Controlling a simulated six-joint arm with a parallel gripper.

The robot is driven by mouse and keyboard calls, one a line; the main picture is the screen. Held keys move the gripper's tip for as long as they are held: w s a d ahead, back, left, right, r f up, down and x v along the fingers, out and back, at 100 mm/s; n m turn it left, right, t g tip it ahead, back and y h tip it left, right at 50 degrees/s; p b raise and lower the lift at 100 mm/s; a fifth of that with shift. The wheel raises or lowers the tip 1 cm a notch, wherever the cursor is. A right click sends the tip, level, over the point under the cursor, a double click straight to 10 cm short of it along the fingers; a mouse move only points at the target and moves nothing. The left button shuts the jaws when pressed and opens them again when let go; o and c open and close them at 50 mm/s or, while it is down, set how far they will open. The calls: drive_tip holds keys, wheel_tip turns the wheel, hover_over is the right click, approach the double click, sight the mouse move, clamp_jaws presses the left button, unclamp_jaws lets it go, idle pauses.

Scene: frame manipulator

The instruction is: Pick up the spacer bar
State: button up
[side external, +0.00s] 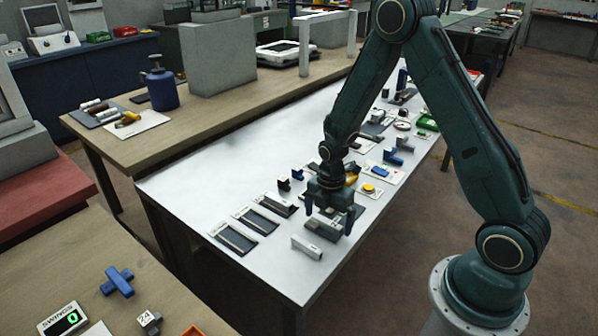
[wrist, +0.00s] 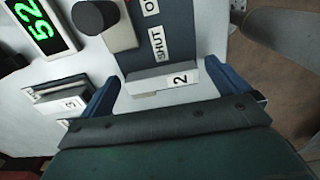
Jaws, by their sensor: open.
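A pale grey bar labelled "2" (wrist: 150,84) lies across the wrist view, between my gripper's two blue fingers. I take it to be the spacer bar, though no label names it. My gripper (side external: 329,222) is open and points down, low over the white table. In the wrist view, gaps show between the bar and both fingers of my gripper (wrist: 160,73), so it does not look held. Whether the fingertips are level with the bar is unclear. A light grey bar (side external: 306,247) lies near the table's front edge in the side view; I cannot tell if it is the same one.
A grey block labelled "3" (wrist: 62,98) sits left of my fingers. A panel marked "SHUT" (wrist: 157,45), a dark knob (wrist: 94,17) and a green display (wrist: 42,25) lie beyond. Dark frames (side external: 233,236) line the white table (side external: 205,190); its front left is clear.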

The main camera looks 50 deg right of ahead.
drive_tip(key=c, duration=1)
drive_tip(key=shift+r, duration=0.15)
drive_tip(key=shift+c, duration=0.2)
wheel_tip(320, 180, up, 20)
drive_tip(key=shift+f, duration=0.2)
idle(0.6)
drive_tip(key=m, duration=0.6)
hover_over(328, 220)
drive_tip(key=w+a, duration=0.2)
wheel_tip(328, 220, down, 5)
drive_tip(key=shift+w+a+f+m, duration=0.3)
drive_tip(key=shift+a+f+m, duration=0.6)
drive_tip(key=shift+f+m, duration=0.85)
drive_tip(key=shift+w+a+f+m, duration=0.25)
drive_tip(key=shift+a+f+m, duration=0.85)
drive_tip(key=shift+m, duration=1.15)
drive_tip(key=shift+w+a+f+m, duration=0.3)
drive_tip(key=shift+a+f+m, duration=0.45)
drive_tip(key=shift+f+m, duration=1.05)
drive_tip(key=shift+r, duration=0.2)
